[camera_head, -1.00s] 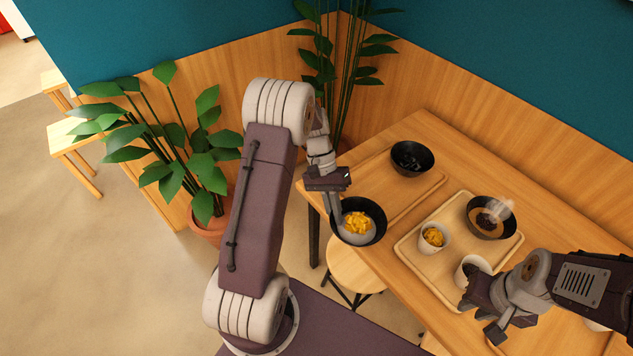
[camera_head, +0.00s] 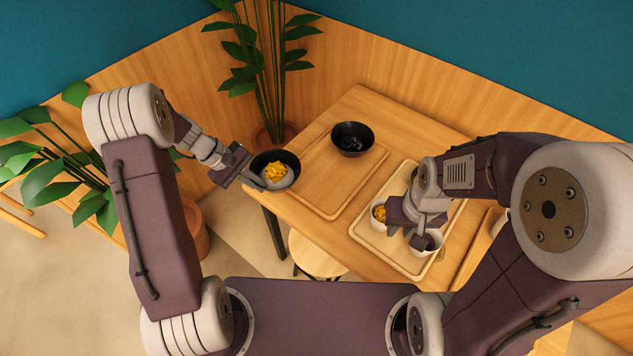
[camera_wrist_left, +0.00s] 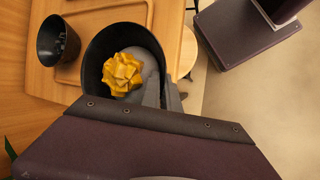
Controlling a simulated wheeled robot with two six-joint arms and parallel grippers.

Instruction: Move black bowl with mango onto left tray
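The black bowl with yellow mango (camera_head: 288,158) is at the table's left end, left of the left tray (camera_head: 325,208). My left gripper (camera_head: 250,178) is at its left side. In the left wrist view, the gripper's fingers (camera_wrist_left: 160,92) pinch the bowl's wall, and the bowl (camera_wrist_left: 90,75) is slightly tilted in view. Whether the bowl touches the table is unclear. The left tray also shows behind it in the wrist view (camera_wrist_left: 105,10). My right gripper (camera_head: 422,222) is over the right tray, beside a white cup; its fingertips are partly hidden.
Another black bowl (camera_head: 352,132) with dark contents stands at the left tray's back. The right tray (camera_head: 370,230) holds a white cup of yellow pieces (camera_head: 379,213) and another white cup (camera_head: 420,250). The left tray's middle and front are bare. A plant stands behind the table's left end.

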